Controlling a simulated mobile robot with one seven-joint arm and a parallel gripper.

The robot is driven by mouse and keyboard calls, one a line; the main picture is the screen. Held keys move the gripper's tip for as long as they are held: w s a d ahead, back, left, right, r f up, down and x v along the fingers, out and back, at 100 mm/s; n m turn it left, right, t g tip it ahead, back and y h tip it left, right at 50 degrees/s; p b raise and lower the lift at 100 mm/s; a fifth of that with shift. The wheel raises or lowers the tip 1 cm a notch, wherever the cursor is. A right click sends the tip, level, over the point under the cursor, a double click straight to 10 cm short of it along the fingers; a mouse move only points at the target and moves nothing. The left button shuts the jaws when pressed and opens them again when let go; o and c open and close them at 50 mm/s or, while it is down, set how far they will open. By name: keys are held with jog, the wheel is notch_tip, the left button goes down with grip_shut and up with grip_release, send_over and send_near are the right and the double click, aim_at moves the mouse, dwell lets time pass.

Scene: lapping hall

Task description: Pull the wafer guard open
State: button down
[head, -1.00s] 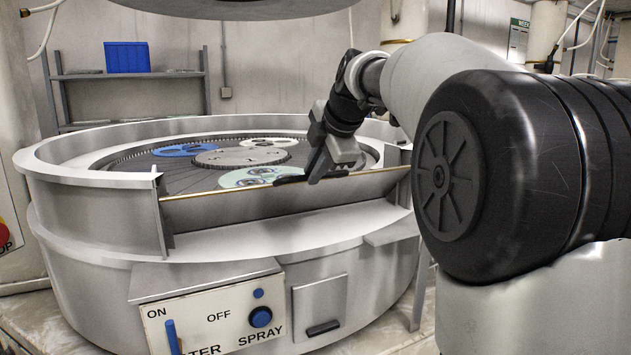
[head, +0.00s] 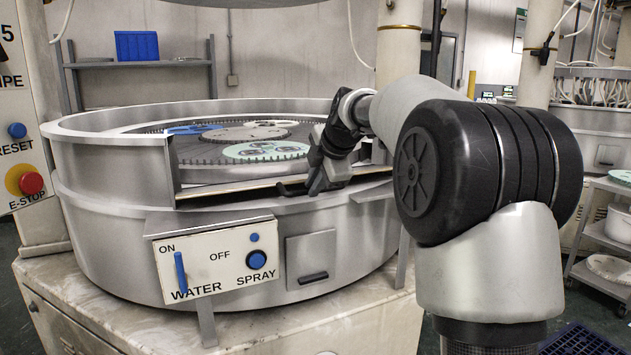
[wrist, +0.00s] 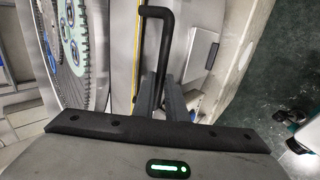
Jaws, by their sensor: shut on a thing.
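The wafer guard (head: 235,190) is a long metal panel with a gold edge, set in the front gap of the round lapping machine's wall. It leans outward, its gold edge low near the rim. Its black bar handle (head: 289,190) shows just left of my gripper (head: 313,187). In the wrist view, the black handle (wrist: 165,42) runs down between the two fingers of my gripper (wrist: 161,92), which are shut on it. The gold edge of the guard (wrist: 137,62) lies left of the handle there. The fingers hide part of the handle.
The machine's wall (head: 110,175) curves round a plate bearing blue, grey and pale green discs. A control panel (head: 215,262) with a blue lever and knob sits below the guard. An emergency-stop box (head: 25,180) stands at left, a rack (head: 605,235) at right.

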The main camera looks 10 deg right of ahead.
jog(key=c, duration=2.5)
grip_release()
jog(key=shift+s+d+r, duration=0.1)
jog(key=shift+s, duration=0.05)
jog(key=o, duration=0.7)
jog(key=shift+o, duration=0.2)
jog(key=p+v, duration=0.2)
jog(key=v, duration=1.5)
jog(key=shift+s+p, duration=0.2)
jog(key=shift+p, duration=0.1)
